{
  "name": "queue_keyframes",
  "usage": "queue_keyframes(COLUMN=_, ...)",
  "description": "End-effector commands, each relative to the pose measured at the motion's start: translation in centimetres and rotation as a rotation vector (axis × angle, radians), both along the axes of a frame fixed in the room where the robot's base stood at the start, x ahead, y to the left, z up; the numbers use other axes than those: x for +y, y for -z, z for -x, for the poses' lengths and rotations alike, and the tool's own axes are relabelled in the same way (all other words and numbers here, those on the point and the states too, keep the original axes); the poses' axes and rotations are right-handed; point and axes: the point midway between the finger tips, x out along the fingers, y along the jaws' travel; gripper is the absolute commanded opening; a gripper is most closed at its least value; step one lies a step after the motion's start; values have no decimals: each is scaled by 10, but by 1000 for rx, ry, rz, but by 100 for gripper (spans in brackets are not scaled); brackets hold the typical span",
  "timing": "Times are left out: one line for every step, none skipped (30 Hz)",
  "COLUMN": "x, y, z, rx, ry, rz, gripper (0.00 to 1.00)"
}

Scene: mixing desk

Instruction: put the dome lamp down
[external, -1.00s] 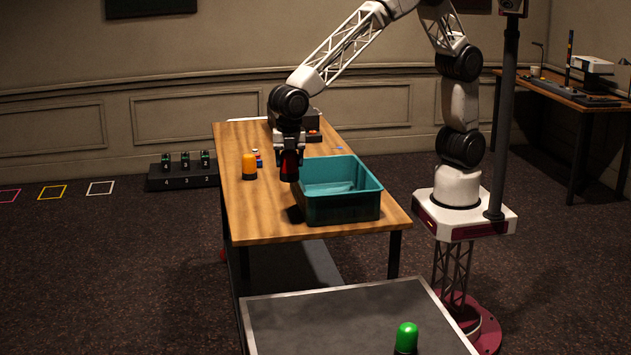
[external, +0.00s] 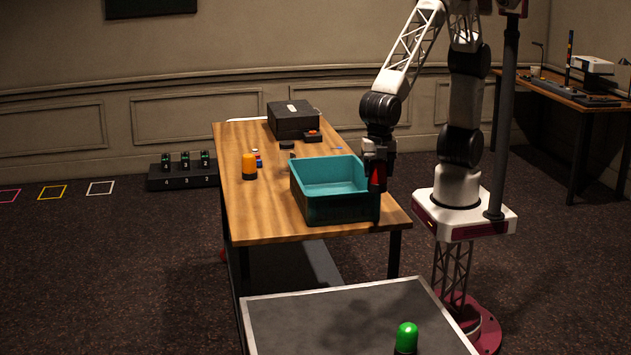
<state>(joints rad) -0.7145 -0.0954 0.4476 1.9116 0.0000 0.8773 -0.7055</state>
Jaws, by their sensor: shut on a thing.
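The dome lamp (external: 377,183) is red with a dark base and is in my gripper (external: 378,165). My gripper is shut on it and points down, just right of the teal bin (external: 338,211). The lamp overlaps the bin's right rim in this view. I cannot tell how high its base is above the table. My fingers hide part of the lamp. An orange dome lamp (external: 249,163) stands upright on the wooden table left of the bin. A green dome lamp (external: 406,336) stands on the dark front table.
The wooden table (external: 262,217) is bare at its front left. A dark box (external: 292,121) and a small device with an orange top (external: 312,136) stand at its back. The dark front table (external: 330,318) is mostly clear. Small items lie behind the orange lamp.

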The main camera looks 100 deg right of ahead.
Motion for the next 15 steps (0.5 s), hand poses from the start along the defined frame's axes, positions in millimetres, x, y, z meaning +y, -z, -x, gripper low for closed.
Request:
queue_keyframes(x=5, y=0, z=14, rx=-1, ry=-4, rz=-1, gripper=29)
queue_keyframes(x=7, y=0, z=20, rx=-1, ry=-3, rz=-1, gripper=29)
queue_keyframes(x=9, y=1, z=29, rx=0, ry=-2, rz=-1, gripper=29)
queue_keyframes(x=10, y=1, z=34, rx=0, ry=-1, rz=0, gripper=29)
queue_keyframes(x=11, y=2, z=40, rx=0, ry=-1, rz=0, gripper=29)
queue_keyframes(x=13, y=2, z=46, rx=0, ry=0, rz=0, gripper=29)
queue_keyframes(x=14, y=2, z=51, rx=0, ry=0, rz=0, gripper=29)
queue_keyframes(x=15, y=2, z=55, rx=0, ry=1, rz=0, gripper=29)
queue_keyframes(x=16, y=3, z=60, rx=0, ry=2, rz=0, gripper=29)
queue_keyframes(x=17, y=3, z=64, rx=0, ry=2, rz=0, gripper=29)
queue_keyframes(x=17, y=3, z=67, rx=0, ry=2, rz=0, gripper=29)
queue_keyframes(x=18, y=4, z=72, rx=0, ry=3, rz=1, gripper=29)
queue_keyframes(x=18, y=4, z=75, rx=0, ry=4, rz=1, gripper=29)
queue_keyframes(x=19, y=4, z=78, rx=0, ry=4, rz=0, gripper=29)
queue_keyframes(x=20, y=4, z=83, rx=0, ry=4, rz=0, gripper=29)
